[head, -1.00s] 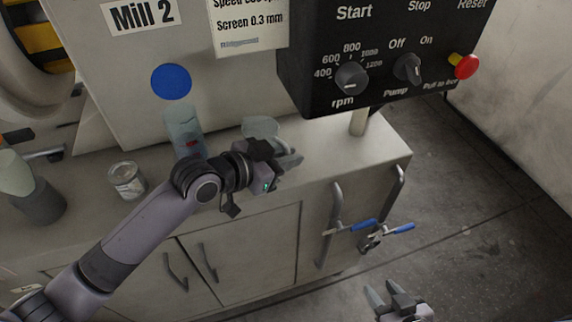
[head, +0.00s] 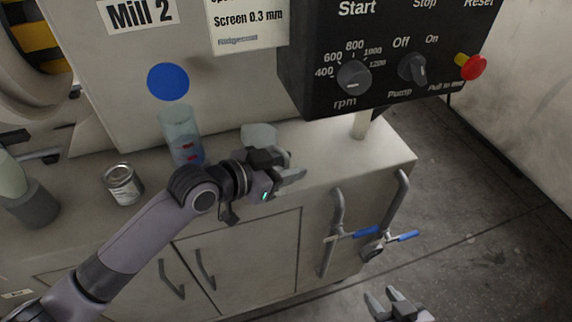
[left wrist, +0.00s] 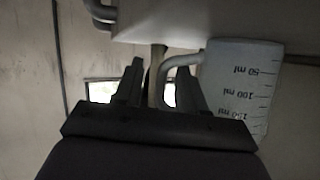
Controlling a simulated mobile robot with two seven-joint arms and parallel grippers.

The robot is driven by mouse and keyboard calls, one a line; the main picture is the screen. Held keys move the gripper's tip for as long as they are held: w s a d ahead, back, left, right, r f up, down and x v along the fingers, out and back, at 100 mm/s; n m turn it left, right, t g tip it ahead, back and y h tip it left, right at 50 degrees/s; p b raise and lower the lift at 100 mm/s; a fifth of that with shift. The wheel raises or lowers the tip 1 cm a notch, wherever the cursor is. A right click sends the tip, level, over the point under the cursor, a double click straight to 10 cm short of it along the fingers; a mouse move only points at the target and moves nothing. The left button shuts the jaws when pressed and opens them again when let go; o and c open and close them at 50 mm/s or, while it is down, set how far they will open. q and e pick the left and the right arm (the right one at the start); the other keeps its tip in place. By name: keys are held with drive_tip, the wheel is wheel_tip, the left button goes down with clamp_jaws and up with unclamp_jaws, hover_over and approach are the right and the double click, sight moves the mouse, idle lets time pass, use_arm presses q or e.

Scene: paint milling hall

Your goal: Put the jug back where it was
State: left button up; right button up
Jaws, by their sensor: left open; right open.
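The jug (head: 259,134) is a pale, translucent measuring jug on the counter, just behind my left gripper (head: 294,168) in the head view, which partly hides it. In the left wrist view the jug (left wrist: 240,85) fills the right side, with dark ml marks and a curved handle (left wrist: 180,64). The handle appears between or just beyond the open fingers of my left gripper (left wrist: 162,75); I cannot tell whether they touch it. Nothing is gripped. My right gripper (head: 381,293) is open and empty, low in front of the cabinet.
A clear cylinder with red marks (head: 181,133) stands left of the jug. A can (head: 123,185) and a grey container (head: 33,205) stand farther left. The black control panel (head: 385,55) overhangs the counter at right. Blue-handled valves (head: 366,232) hang at the cabinet front.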

use_arm(q)
drive_tip(key=shift+a+f, duration=0.1)
drive_tip(key=shift+f, duration=0.05)
drive_tip(key=shift+r+v, duration=0.15)
drive_tip(key=shift+v, duration=1.6)
drive_tip(key=shift+r+v, duration=0.1)
drive_tip(key=shift+v, duration=1.65)
drive_tip(key=shift+w, duration=0.15)
drive_tip(key=shift+a, duration=0.1)
